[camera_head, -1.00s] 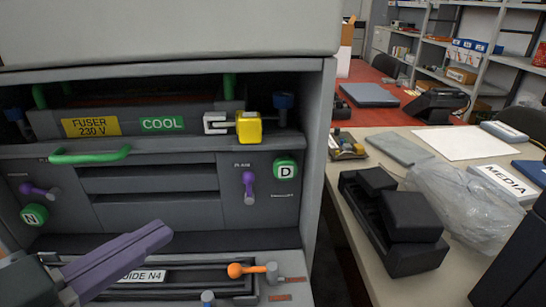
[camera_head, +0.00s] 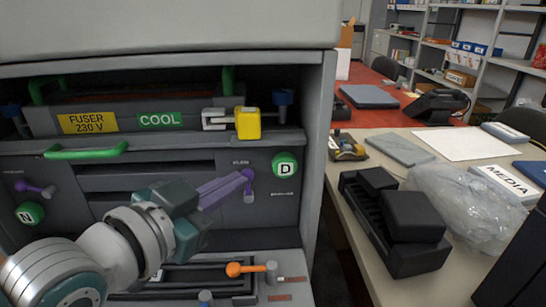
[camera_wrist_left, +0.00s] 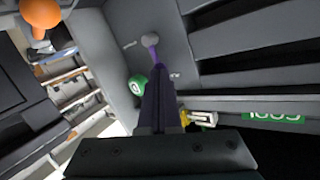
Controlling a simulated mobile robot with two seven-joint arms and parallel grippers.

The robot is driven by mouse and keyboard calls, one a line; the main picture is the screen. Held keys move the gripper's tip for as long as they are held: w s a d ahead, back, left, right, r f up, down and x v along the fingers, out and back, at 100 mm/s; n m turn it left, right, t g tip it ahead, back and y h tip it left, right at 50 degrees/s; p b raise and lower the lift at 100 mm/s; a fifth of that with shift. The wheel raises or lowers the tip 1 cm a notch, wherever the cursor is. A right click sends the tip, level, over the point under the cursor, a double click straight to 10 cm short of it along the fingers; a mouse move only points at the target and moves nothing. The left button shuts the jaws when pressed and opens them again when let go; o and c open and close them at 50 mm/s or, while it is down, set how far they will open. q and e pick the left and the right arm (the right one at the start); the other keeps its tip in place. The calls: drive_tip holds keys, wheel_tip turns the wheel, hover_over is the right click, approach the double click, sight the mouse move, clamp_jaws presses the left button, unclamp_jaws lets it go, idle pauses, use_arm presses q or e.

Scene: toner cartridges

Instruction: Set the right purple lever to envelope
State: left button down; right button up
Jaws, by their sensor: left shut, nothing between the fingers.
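The right purple lever (camera_head: 248,175) is on the grey printer panel, left of the green D knob (camera_head: 285,165). It points up from its pivot, toward a small label above it; another small label sits lower right. Both are too small to read surely. My left gripper (camera_head: 243,182) is shut and empty, its purple fingertips at the lever's left side, partly overlapping it. In the left wrist view the fingers (camera_wrist_left: 160,75) end close to the lever (camera_wrist_left: 154,53); whether they touch it, I cannot tell. My right gripper is not in view.
The left purple lever (camera_head: 38,189) and green N knob (camera_head: 30,213) are at the panel's left. A green handle (camera_head: 87,151) and yellow latch (camera_head: 247,123) are above. An orange lever (camera_head: 245,269) is below. A cluttered table (camera_head: 350,260) stands at right.

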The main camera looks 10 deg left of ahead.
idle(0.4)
use_arm(q)
drive_tip(key=shift+w+d+r+p, duration=0.1)
drive_tip(key=shift+d+r+p, duration=0.1)
drive_tip(key=shift+p, duration=0.5)
drive_tip(key=shift+m, duration=0.3)
